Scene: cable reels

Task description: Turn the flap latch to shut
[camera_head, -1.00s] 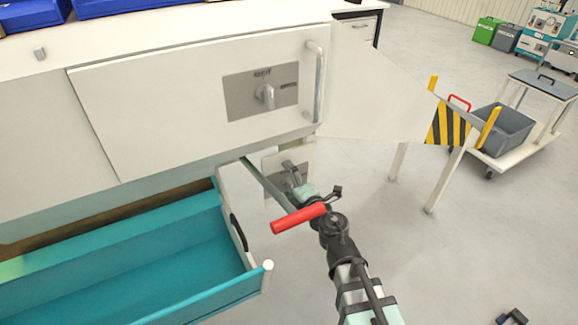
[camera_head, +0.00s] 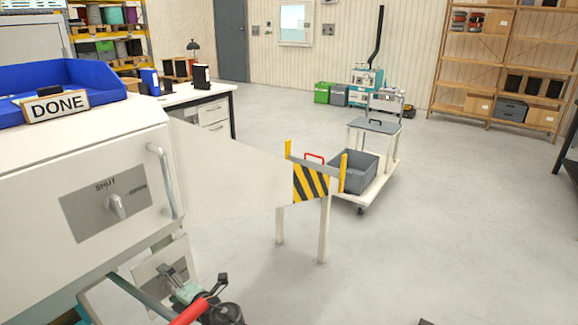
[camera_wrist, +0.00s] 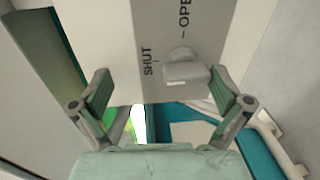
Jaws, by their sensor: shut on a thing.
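The flap latch is a pale knob (camera_wrist: 186,72) on a grey plate marked SHUT and OPEN in the wrist view. In the head view its plate (camera_head: 148,271) hangs low, under the white cabinet. My gripper (camera_wrist: 162,92) is at this knob, its green-padded fingers either side of it. It is shut on the latch, though contact at the left pad is hard to see. The knob sits close to the right finger. Which mark the knob points at is unclear. A second latch knob (camera_head: 117,207) is on the cabinet front, on a plate marked SHUT.
A vertical bar handle (camera_head: 163,182) is beside the upper plate. A white panel and a striped barrier (camera_head: 311,182) stick out at right.

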